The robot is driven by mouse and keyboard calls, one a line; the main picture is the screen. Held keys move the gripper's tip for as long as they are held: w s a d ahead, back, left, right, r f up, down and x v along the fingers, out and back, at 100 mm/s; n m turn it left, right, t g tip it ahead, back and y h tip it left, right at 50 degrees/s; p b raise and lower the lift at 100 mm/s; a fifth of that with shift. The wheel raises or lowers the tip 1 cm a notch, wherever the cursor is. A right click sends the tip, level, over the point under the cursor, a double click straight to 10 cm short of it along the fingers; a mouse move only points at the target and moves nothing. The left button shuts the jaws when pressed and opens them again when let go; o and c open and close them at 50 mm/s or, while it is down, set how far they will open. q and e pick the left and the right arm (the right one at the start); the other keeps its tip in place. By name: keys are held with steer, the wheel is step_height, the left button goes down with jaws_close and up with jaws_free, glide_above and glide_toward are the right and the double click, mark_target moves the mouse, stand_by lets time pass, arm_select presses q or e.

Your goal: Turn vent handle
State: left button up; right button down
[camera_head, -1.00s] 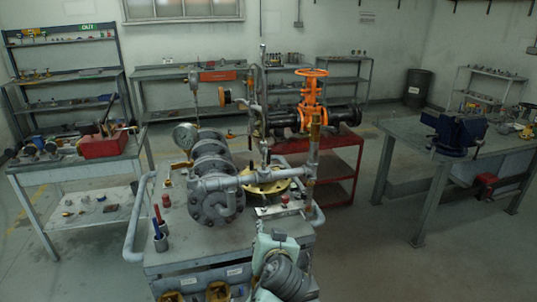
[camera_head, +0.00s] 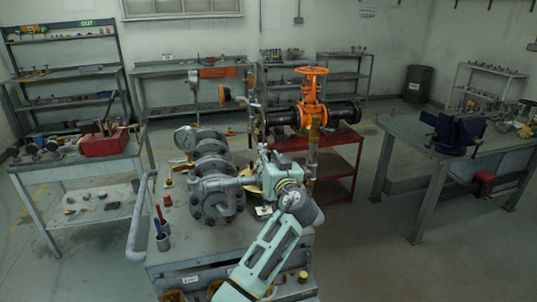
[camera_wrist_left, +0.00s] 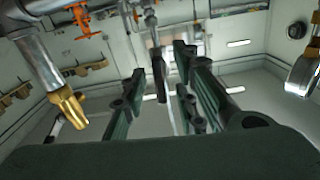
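My left arm enters the head view from the bottom. Its gripper (camera_head: 264,155) is in front of the grey vertical pipework, left of the upright pipe with the brass fitting. In the left wrist view the gripper's dark green fingers (camera_wrist_left: 160,105) are spread apart. A slim dark upright piece (camera_wrist_left: 159,76), perhaps the vent handle, shows between them, below a silver pipe fitting. I cannot tell whether the fingers touch it. In the head view the gripper and arm hide part of this pipework. My right gripper is not in view.
An orange handwheel (camera_head: 312,71) tops the valve on a black pipe behind. A pressure gauge (camera_head: 185,138) and grey flanges (camera_head: 216,199) stand left of the arm. A brass-tipped pipe (camera_wrist_left: 70,105) is close on the left in the wrist view. A workbench (camera_head: 400,140) stands right.

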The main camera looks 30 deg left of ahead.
arm_select(q)
steer(key=shift+w+a, duration=0.15)
steer(key=shift+a, duration=0.05)
jaws_close()
stand_by(0.3)
